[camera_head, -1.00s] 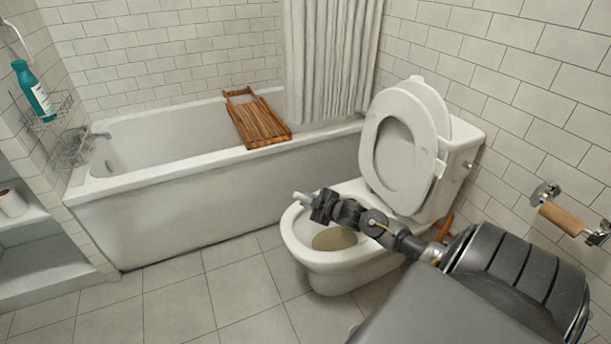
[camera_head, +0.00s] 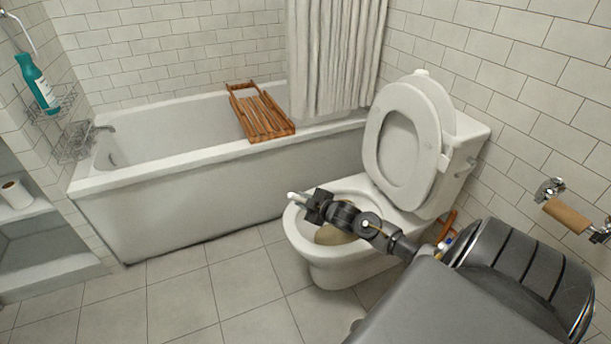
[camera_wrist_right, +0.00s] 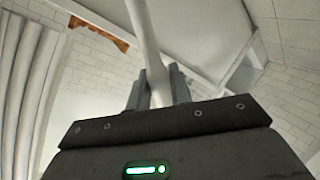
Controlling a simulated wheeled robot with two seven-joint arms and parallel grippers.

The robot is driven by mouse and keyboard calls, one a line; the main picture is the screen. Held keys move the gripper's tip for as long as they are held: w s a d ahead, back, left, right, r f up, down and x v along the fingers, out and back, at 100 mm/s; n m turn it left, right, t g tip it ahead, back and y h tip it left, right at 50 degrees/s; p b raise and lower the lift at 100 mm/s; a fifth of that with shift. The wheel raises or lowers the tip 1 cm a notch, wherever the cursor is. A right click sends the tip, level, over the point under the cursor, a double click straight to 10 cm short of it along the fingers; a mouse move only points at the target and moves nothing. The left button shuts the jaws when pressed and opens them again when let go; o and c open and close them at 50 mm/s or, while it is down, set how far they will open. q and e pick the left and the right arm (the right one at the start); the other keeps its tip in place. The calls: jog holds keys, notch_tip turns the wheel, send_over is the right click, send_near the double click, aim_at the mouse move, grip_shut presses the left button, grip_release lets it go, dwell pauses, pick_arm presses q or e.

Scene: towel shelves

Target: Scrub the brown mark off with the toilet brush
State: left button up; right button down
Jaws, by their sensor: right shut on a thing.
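My right gripper (camera_head: 311,203) is over the open toilet bowl, shut on the white handle of the toilet brush (camera_head: 294,197). In the right wrist view the handle (camera_wrist_right: 147,30) stands between the two fingers (camera_wrist_right: 158,88) and runs up out of the picture. The brush head cannot be made out. The toilet (camera_head: 340,271) has its seat and lid raised. A brownish patch (camera_head: 331,236) shows inside the bowl, partly covered by my gripper and arm. I cannot tell whether the brush touches it. My left gripper is in neither view.
The bathtub (camera_head: 200,205) stands behind and left of the toilet, with a wooden rack (camera_head: 262,117) across it and a curtain (camera_head: 335,55). A paper-roll holder (camera_head: 567,214) is on the right wall. The tiled floor (camera_head: 180,295) at front left is clear.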

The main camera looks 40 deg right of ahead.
aim_at(290, 194)
jog(key=a+r+p, duration=0.1)
jog(key=w+a+r+p, duration=0.1)
jog(key=r, duration=0.1)
jog(key=shift+a+r+p, duration=0.15)
jog(key=shift+a+p, duration=0.2)
jog(key=shift+a+r, duration=0.15)
jog(key=shift+a, duration=0.05)
jog(key=shift+w+a, duration=0.1)
jog(key=shift+w+a+r+p, duration=0.15)
jog(key=shift+a+r+p, duration=0.45)
jog(key=shift+p, duration=0.4)
jog(key=shift+w+a+r+p, duration=0.2)
jog(key=shift+a+r+p, duration=0.2)
jog(key=shift+a+p, duration=0.1)
jog(key=shift+d, duration=0.1)
